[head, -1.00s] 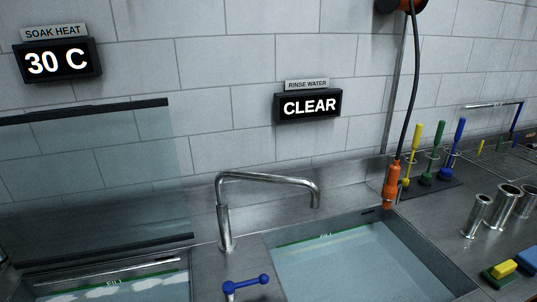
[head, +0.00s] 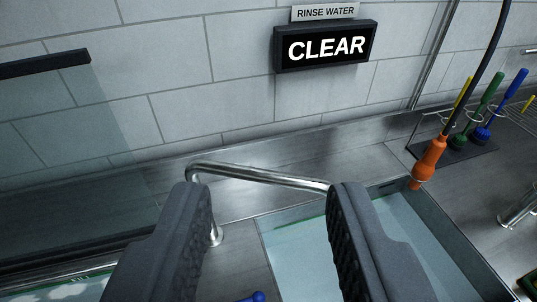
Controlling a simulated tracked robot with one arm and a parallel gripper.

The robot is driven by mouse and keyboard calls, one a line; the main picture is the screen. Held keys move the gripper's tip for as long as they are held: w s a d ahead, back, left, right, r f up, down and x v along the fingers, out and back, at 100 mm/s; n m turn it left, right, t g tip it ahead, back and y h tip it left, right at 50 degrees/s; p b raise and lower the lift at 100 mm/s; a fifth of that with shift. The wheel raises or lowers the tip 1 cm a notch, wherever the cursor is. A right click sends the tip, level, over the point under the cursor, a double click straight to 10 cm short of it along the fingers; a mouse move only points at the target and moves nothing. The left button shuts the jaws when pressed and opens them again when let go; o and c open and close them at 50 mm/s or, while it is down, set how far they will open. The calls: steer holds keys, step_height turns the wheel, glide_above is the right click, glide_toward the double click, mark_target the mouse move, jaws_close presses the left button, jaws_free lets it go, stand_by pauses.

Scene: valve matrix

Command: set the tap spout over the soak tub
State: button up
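The metal tap spout (head: 265,177) runs from its upright post on the left towards the right-hand tub. Its right end is hidden behind my right finger. My gripper (head: 268,195) is open, with its dark fingers wide apart in front of the spout. No object is held between them. The soak tub (head: 65,292), with foam on its water, shows only as a strip at the lower left, behind glass and partly cut off. The tap post (head: 215,236) is partly covered by my left finger.
The rinse tub (head: 300,255) with clear water lies at the lower right, under a "CLEAR" display (head: 325,46). An orange hose nozzle (head: 429,158) hangs at its far right corner. A glass screen (head: 60,150) stands at left. A blue handle (head: 253,297) shows at the bottom edge.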

steer(key=shift+d, duration=0.2)
steer(key=shift+o, duration=0.7)
steer(key=n+g+p, duration=1.3)
steer(key=n+p, duration=0.3)
steer(key=p, duration=0.4)
glide_above(277, 175)
steer(key=s, duration=0.3)
steer(key=s+x, duration=0.2)
steer(key=x, duration=0.8)
steer(key=shift+m, duration=0.3)
steer(key=shift+p+x, duration=0.7)
steer(key=shift+x, duration=6.3)
steer(key=shift+s, duration=0.1)
jaws_close()
